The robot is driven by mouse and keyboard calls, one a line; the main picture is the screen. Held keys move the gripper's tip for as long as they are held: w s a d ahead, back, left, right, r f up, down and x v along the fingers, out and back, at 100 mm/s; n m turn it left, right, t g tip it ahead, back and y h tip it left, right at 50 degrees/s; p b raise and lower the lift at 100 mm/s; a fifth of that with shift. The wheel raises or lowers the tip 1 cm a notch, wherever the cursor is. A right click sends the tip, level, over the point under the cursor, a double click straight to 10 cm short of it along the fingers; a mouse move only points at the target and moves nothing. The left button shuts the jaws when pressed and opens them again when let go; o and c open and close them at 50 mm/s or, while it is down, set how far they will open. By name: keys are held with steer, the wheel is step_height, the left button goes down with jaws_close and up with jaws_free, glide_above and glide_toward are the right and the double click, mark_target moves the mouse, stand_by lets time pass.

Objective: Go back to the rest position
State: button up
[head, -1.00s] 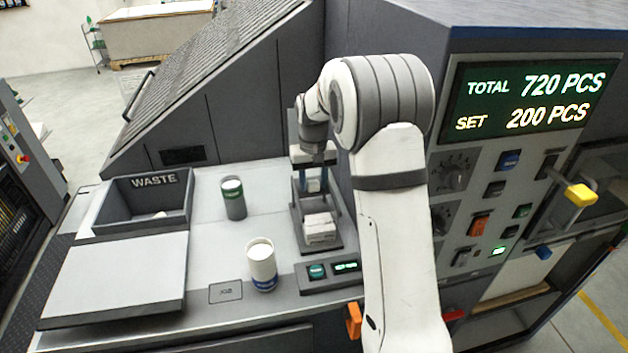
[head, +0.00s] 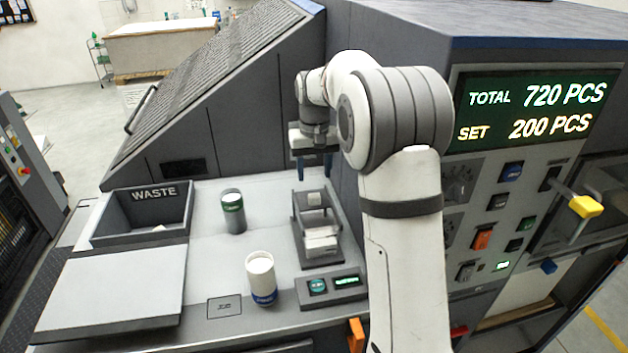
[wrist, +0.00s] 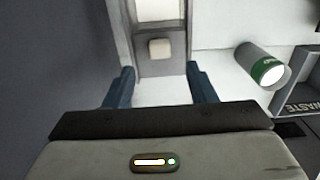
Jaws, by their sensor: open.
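My gripper (head: 314,170) is raised above the back end of a small grey fixture (head: 318,232) on the worktop. In the wrist view my gripper (wrist: 160,82) has its two blue fingers spread, with nothing between them. A white stack (head: 321,240) lies at the fixture's front.
A green-banded cup (head: 233,212) and a blue-banded white cup (head: 262,278) stand left of the fixture. A WASTE bin (head: 140,224) is farther left. A panelled machine wall (head: 455,200) rises close on the right. A small display unit (head: 332,286) is in front.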

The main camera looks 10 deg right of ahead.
steer(key=shift+r, duration=0.1)
steer(key=s+r+t, duration=0.1)
steer(key=s+r, duration=0.2)
steer(key=s, duration=0.5)
steer(key=s+r+t, duration=0.1)
steer(key=s+r, duration=0.2)
steer(key=s, duration=0.5)
steer(key=s+f+t, duration=0.1)
steer(key=s+f, duration=0.3)
steer(key=s, duration=1.2)
steer(key=shift+s+f, duration=0.15)
steer(key=shift+s, duration=0.2)
